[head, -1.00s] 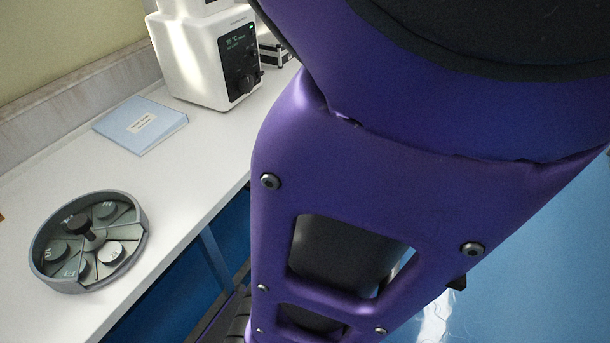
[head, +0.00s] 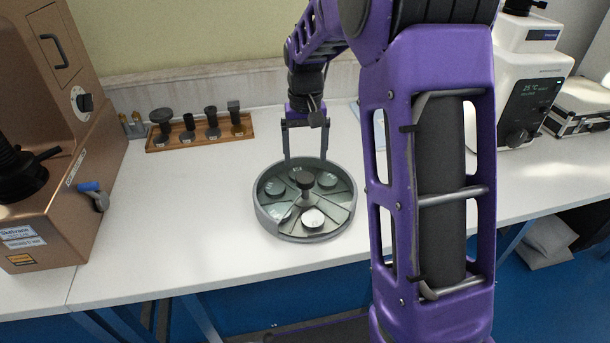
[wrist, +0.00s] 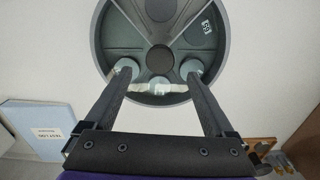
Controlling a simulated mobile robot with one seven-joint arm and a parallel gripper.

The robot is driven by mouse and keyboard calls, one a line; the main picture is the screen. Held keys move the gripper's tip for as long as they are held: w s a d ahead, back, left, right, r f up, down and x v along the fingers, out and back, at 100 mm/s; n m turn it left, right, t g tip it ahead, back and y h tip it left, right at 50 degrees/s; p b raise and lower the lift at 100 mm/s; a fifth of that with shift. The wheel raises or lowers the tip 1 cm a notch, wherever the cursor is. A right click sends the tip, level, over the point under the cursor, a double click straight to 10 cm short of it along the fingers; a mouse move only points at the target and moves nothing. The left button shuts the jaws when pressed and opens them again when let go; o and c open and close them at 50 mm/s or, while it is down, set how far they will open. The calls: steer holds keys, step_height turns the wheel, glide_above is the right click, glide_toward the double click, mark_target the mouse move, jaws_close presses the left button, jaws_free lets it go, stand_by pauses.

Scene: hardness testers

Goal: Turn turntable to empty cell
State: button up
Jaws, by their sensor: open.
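The turntable (head: 261,214) is a round grey tray on the white bench, with wedge-shaped cells around a dark central knob (head: 305,180). Several round sample pucks sit in its cells, among them a bright one (head: 313,218) at the front. A wedge at the right front (head: 338,203) looks bare. My gripper (head: 306,158) points down, open and empty, at the turntable's far side. In the wrist view the gripper (wrist: 158,72) spreads its fingers over the turntable (wrist: 97,48). Contact cannot be told, and the fingertips hide part of the tray.
A bronze tester (head: 40,150) stands at the left, and a wooden rack (head: 190,142) of dark parts at the back. A blue folder (wrist: 35,128) lies nearby. Bench front is clear.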

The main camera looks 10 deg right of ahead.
mark_target(305, 177)
step_height(305, 177, down, 6)
steer(key=shift+f+b, duration=0.1)
steer(key=shift+b, duration=0.3)
steer(key=shift+c, duration=0.3)
jaws_close()
